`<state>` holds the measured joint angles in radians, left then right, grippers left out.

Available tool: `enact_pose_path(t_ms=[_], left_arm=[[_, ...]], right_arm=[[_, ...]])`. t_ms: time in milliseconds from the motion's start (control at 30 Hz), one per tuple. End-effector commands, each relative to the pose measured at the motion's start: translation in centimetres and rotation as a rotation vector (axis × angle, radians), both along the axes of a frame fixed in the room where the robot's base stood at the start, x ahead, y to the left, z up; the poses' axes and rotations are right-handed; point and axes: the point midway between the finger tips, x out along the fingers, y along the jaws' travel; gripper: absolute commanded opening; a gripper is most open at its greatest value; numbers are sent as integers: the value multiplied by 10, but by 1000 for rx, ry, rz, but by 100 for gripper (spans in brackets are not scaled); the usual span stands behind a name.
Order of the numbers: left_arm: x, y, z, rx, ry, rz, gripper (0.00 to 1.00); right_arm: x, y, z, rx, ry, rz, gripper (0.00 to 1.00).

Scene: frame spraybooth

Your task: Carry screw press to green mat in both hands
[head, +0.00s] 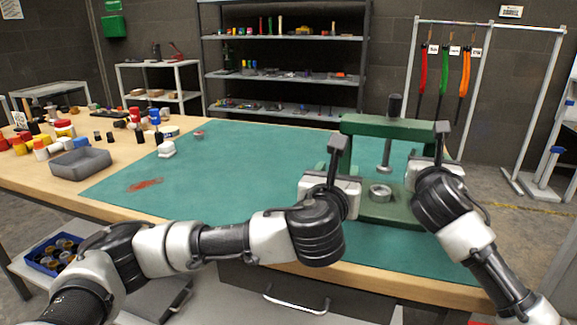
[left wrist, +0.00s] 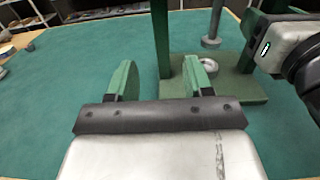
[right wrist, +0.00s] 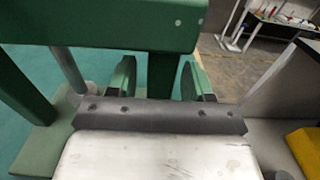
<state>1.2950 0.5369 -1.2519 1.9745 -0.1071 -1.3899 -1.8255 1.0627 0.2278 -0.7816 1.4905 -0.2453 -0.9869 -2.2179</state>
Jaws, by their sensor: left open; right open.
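The green screw press (head: 377,126) stands upright at the right of the table, with a dark screw on top and a ring on its base. The large teal-green mat (head: 250,165) covers much of the tabletop and lies under the press. My left gripper (head: 324,166) is open at the press's left post, which shows between its fingers in the left wrist view (left wrist: 161,78). My right gripper (head: 413,161) is open at the right post, which shows between its fingers in the right wrist view (right wrist: 160,78). I cannot tell whether the fingers touch the posts.
A red smear (head: 145,185) marks the mat. The mat's middle is mostly clear. A shelf rack (head: 285,78) and a frame with hanging tools (head: 490,24) stand behind.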

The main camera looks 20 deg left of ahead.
Motion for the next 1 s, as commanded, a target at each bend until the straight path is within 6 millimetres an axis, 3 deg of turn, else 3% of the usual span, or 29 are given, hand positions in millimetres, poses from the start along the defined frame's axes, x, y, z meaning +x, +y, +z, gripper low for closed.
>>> enact_pose_path(t_ms=[233, 700, 1000], left_arm=[[-2, 0, 0, 0, 0, 0, 51], [-2, 0, 0, 0, 0, 0, 51], [-2, 0, 0, 0, 0, 0, 51]], right_arm=[[-21, 0, 0, -1, -1, 1, 51], [-104, 0, 0, -1, -1, 1, 51], [-120, 0, -1, 0, 1, -1, 51]])
